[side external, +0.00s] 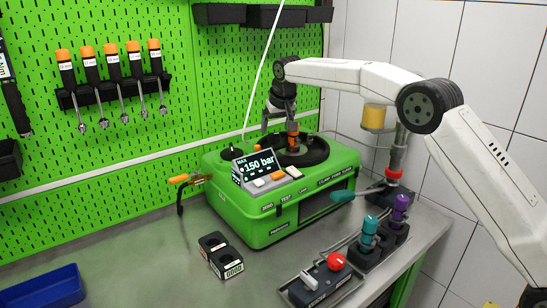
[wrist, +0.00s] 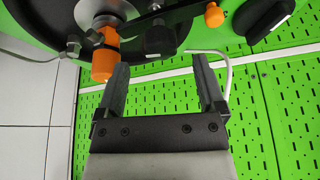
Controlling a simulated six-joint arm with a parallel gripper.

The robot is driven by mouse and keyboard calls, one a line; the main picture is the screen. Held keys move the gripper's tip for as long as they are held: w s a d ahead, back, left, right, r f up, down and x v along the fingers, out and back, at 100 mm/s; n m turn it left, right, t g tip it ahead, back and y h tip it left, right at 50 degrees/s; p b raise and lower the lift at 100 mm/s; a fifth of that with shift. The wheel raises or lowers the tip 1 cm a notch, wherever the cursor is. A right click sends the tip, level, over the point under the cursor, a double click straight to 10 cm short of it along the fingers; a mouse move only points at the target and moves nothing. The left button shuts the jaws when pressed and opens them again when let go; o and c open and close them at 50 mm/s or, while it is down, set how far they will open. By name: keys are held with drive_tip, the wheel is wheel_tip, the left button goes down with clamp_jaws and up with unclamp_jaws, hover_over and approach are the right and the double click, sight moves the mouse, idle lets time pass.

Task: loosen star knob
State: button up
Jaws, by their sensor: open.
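The green pump testbench (side external: 268,222) stands on the table with a round black plate (side external: 318,152) on top. An upright orange part (side external: 293,141) stands on this plate; it also shows at the upper left of the wrist view (wrist: 105,58). A dark knob (wrist: 160,39), possibly the star knob, shows in the wrist view, just beyond the fingertips and between their lines. My gripper (side external: 280,122) is above the plate, beside the orange part. Its fingers (wrist: 160,68) are spread with nothing between them. The knob's shape is unclear in the side view.
A display reading 150 bar (side external: 258,165) stands at the bench's front left. A smaller orange knob (wrist: 213,15) is right of the dark knob. A white hose (side external: 262,70) rises behind the bench. Black holders (side external: 220,255) and a red-knobbed unit (side external: 322,281) stand in front.

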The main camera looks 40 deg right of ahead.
sight(274, 134)
drive_tip(key=shift+x, duration=1.8)
clamp_jaws()
